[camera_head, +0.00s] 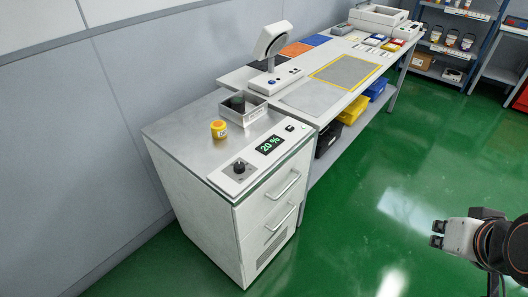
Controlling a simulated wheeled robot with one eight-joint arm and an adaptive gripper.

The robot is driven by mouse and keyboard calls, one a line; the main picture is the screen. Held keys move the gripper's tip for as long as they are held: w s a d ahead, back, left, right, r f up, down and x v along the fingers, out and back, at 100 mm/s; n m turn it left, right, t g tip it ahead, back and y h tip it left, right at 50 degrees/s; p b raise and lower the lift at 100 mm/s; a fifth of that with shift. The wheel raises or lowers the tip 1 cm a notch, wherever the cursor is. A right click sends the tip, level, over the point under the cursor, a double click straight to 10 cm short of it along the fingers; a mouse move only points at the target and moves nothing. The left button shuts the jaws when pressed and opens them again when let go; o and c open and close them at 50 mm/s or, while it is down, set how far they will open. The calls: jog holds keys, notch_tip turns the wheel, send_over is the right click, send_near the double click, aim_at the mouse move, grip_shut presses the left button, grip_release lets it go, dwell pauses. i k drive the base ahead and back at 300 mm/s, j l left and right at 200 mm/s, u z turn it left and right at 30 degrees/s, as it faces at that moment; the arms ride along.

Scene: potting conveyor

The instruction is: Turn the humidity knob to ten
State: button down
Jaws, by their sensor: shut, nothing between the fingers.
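The humidity knob (239,168) is a small black dial on the white control panel (228,182) along the front top edge of a grey-white cabinet (190,147). A dark display (269,145) beside it reads "20 %" in green. My gripper (437,234) is at the lower right, over the green floor, well away from the knob and touching nothing. It is shut and empty. The knob's pointer mark is too small to read.
A yellow-orange jar (218,129) and an open metal box (243,111) stand on the cabinet behind the panel. A long workbench (310,98) with a scale-like device (272,50) adjoins it. Drawer handles (284,185) stick out in front. Green floor (350,200) lies clear between.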

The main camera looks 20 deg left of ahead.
aim_at(239, 167)
jog(key=k+u, duration=0.2)
jog(key=u, duration=1.15)
jog(key=i+l+u, duration=0.4)
jog(key=i+l, duration=0.45)
